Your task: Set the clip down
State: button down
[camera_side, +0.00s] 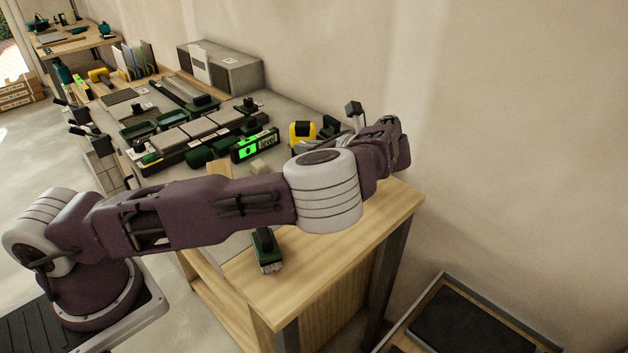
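My arm reaches across the picture from the lower left, and its far end bends behind the pale joint. My gripper is not visible; the arm hides that area, so I cannot tell whether it holds anything. No clip can be clearly made out. A row of grey tiles (203,127) lies in a dark green frame on the workbench. A green level with a lit green display (247,149) stands at the near side of the tiles. A small pale block (260,166) sits just in front of it.
A yellow tape measure (302,133) stands right of the level. A green-handled brush (267,252) lies near the wooden bench front (330,270). A grey box (235,70) stands at the back against the wall. Bare wood shows at the front right.

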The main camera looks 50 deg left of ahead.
jog(key=s+d+m+t, duration=0.4)
jog(key=s+d+t, duration=0.1)
jog(key=d, duration=0.9)
jog(key=shift+h, duration=0.5)
notch_tip(320, 180, down, 9)
jog(key=shift+s, duration=0.1)
jog(key=shift+f, duration=0.1)
jog(key=c, duration=1.6)
grip_release()
jog(key=shift+c, duration=0.2)
